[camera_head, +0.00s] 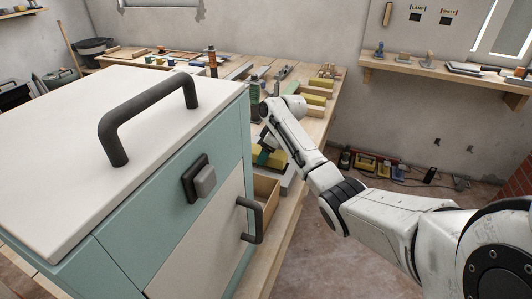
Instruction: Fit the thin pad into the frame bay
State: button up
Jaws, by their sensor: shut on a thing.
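My gripper (264,148) points down over the workbench, just past the right edge of the teal cabinet. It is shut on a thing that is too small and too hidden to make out. A yellow-olive block (272,159) shows right below the fingers; I cannot tell whether it is held or lies on the bench. I cannot pick out the thin pad or the frame bay for certain. A grey flat piece (291,182) lies just right of and below the yellow block.
The teal cabinet (180,155) with a pale top and dark handles fills the left and hides part of the bench. An open wooden box (266,190) sits beside it. The wooden workbench (322,125) carries several blocks and tools. A wall shelf (440,77) is at right.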

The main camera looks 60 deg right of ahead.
jog(key=shift+f, duration=0.2)
jog(key=shift+f+b, duration=0.35)
jog(key=shift+f, duration=0.4)
jog(key=shift+f, duration=0.15)
dwell(0.9)
jog(key=shift+r+p, duration=0.25)
jog(key=shift+p, duration=0.2)
jog(key=shift+r+p, duration=0.4)
jog(key=shift+p, duration=0.5)
dwell(1.2)
jog(key=shift+f, duration=0.2)
